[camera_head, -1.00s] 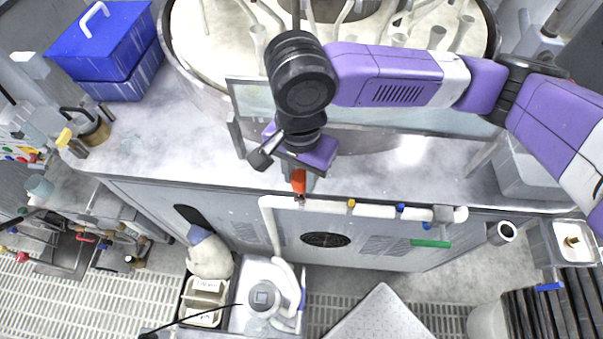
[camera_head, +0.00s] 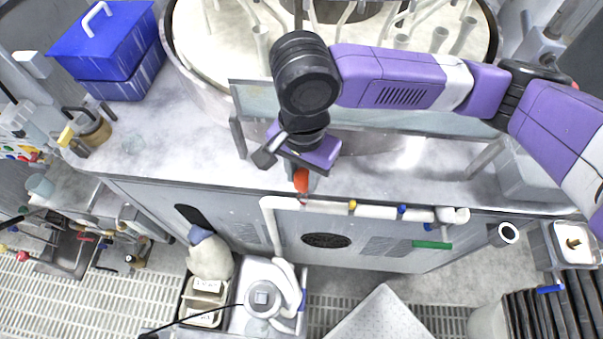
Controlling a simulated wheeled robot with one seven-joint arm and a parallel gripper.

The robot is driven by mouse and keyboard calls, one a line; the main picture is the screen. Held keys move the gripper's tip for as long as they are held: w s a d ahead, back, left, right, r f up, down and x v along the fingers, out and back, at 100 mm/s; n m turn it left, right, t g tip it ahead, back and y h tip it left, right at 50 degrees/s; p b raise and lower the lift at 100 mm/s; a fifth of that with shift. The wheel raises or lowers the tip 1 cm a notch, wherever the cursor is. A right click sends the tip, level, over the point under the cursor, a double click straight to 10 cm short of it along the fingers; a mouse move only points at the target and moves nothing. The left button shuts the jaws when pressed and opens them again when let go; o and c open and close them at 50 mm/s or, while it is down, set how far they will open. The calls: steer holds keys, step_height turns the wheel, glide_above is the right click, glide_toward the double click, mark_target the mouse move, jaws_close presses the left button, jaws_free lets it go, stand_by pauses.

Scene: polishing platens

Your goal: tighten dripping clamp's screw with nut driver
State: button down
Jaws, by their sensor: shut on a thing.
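My gripper (camera_head: 302,168) points down at the front edge of the grey bench and is shut on the orange-handled nut driver (camera_head: 301,180). The driver hangs roughly upright, and only a short part of its handle shows below the gripper. Its lower end is close to the white pipe (camera_head: 375,209) along the cabinet front; I cannot tell whether it touches a screw. Small coloured pieces that look like clamps sit along the pipe: a yellow one (camera_head: 352,205) and a blue one (camera_head: 401,210). No drip is clear at this size.
A large round polishing tank (camera_head: 200,80) stands behind my gripper, with a clear panel (camera_head: 400,122) in front. A blue case (camera_head: 105,50) is at the back left. A green bar (camera_head: 431,244) juts below the pipe. Bare bench (camera_head: 190,150) lies left of my gripper.

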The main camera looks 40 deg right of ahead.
steer(key=shift+d+f, duration=0.15)
steer(key=shift+f, duration=0.75)
steer(key=c, duration=0.9)
jaws_free()
steer(key=shift+c, duration=0.2)
steer(key=shift+r, duration=0.1)
steer(key=shift+w+d+r, duration=0.1)
